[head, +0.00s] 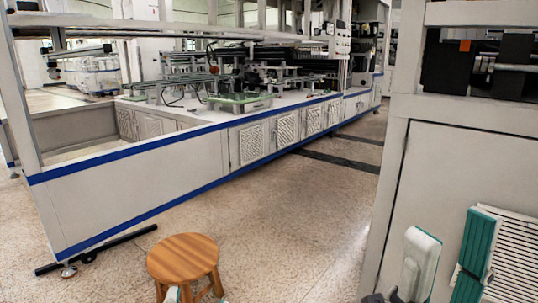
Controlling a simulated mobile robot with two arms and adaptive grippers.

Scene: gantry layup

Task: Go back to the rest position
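My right gripper (382,298) shows only as a dark piece at the bottom edge, right of centre, below a white part of my arm. Most of it is cut off by the frame, so I cannot tell whether it is open or shut, or whether it holds anything. My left gripper is not in view. Only a small white and teal piece shows at the bottom left, in front of the stool.
A round wooden stool (183,257) stands at the lower left. A long white machine bench (140,180) with blue stripes runs behind it, with a green tray (240,102) on top. A grey cabinet (445,180) stands close on the right. The speckled floor between is clear.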

